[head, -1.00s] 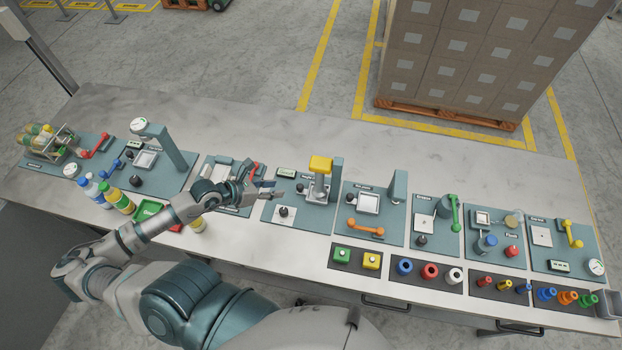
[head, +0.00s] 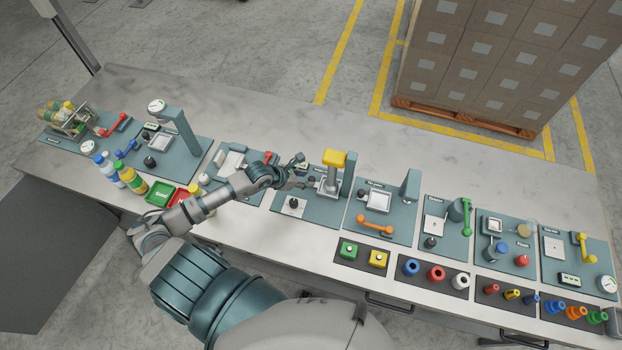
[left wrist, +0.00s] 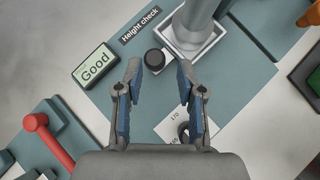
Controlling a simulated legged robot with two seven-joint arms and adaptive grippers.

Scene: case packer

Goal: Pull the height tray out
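The height check station shows in the head view with a yellow-topped press (head: 333,160) above a pale square height tray (left wrist: 213,34). The tray has a black round knob (left wrist: 154,60) on its near side, under the label "Height check". My left gripper (head: 303,172) is over this station, to the left of the press. In the left wrist view my left gripper (left wrist: 160,68) is open, with the knob between and just beyond its fingertips, not gripped. The press column covers part of the tray. My right gripper is not in view.
A "Good" display (left wrist: 95,66) stands left of the knob. A second black knob (left wrist: 184,131) sits on a white scale card nearer me. A red lever (left wrist: 45,138) is on the station to the left. An orange handle (head: 375,225) is on the station to the right.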

